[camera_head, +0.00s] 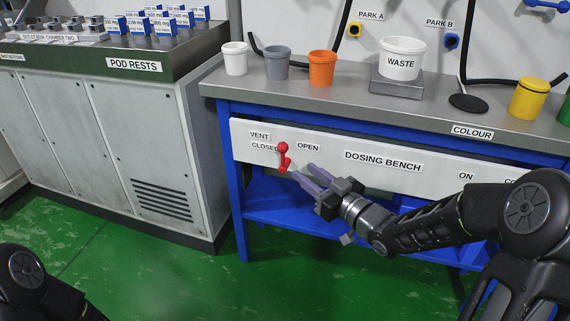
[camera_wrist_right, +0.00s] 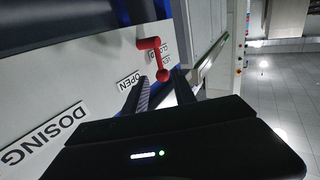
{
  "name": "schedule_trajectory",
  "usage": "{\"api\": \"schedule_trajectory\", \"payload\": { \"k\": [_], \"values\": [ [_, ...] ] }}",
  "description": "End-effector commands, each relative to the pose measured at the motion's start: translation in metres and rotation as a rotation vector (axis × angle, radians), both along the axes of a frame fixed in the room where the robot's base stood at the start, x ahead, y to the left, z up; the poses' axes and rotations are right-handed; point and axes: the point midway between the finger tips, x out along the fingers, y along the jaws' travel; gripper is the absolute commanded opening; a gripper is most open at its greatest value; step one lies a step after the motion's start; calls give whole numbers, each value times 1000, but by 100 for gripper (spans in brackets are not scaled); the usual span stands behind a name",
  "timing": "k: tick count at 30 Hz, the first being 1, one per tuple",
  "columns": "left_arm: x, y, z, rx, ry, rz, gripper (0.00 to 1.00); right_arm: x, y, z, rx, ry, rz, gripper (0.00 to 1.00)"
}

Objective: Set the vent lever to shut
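The red vent lever (camera_head: 284,158) is on the white front panel of the dosing bench. In the head view it stands roughly upright, between the CLOSED label (camera_head: 264,147) on its left and the OPEN label (camera_head: 308,147) on its right. My right gripper (camera_head: 302,170) is open and empty, its fingertips just right of the lever's lower part. In the right wrist view the lever (camera_wrist_right: 158,56) shows its ball end near the gap between my fingertips (camera_wrist_right: 163,84); I cannot tell whether they touch. My left gripper is out of view.
The dosing bench top (camera_head: 350,100) overhangs the panel. It carries several cups, including an orange one (camera_head: 322,68), and a WASTE tub (camera_head: 402,58). A grey cabinet (camera_head: 150,140) stands to the left. Green floor (camera_head: 180,275) is clear in front.

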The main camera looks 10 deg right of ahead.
Motion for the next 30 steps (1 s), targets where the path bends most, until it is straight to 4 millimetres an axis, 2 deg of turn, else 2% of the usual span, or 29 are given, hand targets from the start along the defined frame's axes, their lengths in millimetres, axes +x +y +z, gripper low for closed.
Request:
{"api": "schedule_trajectory", "payload": {
  "k": [8,21,30],
  "values": [
    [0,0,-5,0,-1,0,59,11,6,-2,0,0,2,32],
    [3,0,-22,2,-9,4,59,67,30,-2,1,1,0,32],
    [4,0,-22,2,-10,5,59,71,32,-1,1,4,-1,32]
  ]
}}
